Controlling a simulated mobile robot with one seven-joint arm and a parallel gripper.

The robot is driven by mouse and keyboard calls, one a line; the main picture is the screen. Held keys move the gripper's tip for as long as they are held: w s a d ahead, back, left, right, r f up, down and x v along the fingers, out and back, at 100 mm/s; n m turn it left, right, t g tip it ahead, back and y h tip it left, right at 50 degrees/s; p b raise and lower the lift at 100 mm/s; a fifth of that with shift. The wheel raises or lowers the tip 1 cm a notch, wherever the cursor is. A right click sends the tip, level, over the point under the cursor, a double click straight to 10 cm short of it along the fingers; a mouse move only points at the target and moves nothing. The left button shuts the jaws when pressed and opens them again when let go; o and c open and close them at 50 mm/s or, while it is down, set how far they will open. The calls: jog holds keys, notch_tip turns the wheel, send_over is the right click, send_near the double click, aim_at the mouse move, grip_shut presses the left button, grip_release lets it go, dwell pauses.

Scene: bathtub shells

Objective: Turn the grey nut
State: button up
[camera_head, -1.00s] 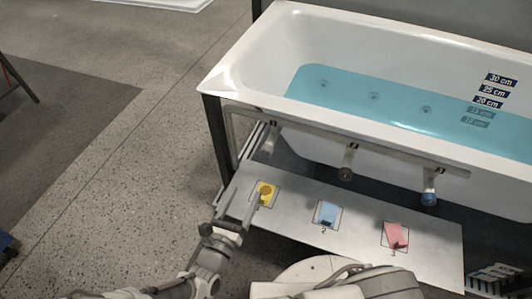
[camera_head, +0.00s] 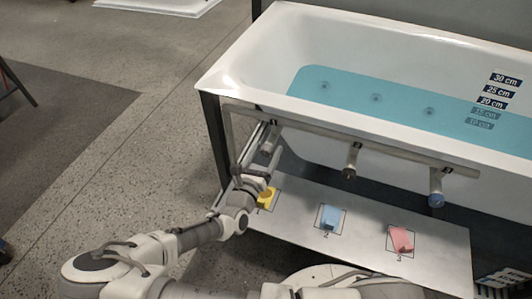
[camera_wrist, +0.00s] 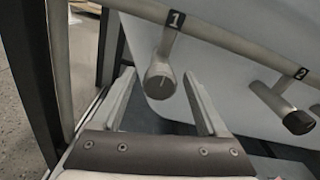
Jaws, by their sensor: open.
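The grey nut (camera_head: 270,143) is the leftmost of three on the pipe under the tub rim. In the wrist view the grey nut (camera_wrist: 160,82) hangs below label 1, its round face with a short line mark turned towards me. My gripper (camera_head: 262,152) is open and empty in front of this nut. In the wrist view its fingertips (camera_wrist: 159,92) lie left and right of the nut, with gaps on both sides. I cannot tell how far the tips are from it in depth. In the head view my fingers partly cover the nut.
A bronze-dark nut (camera_head: 349,172) and a blue nut (camera_head: 436,199) hang further right. Below is a grey panel (camera_head: 365,218) with yellow (camera_head: 266,197), blue (camera_head: 332,217) and pink (camera_head: 400,239) pieces. A dark frame post (camera_head: 213,140) stands close on the left. The bathtub (camera_head: 235,80) holds water.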

jog(key=shift+w, duration=0.15)
grip_shut()
dwell(0.4)
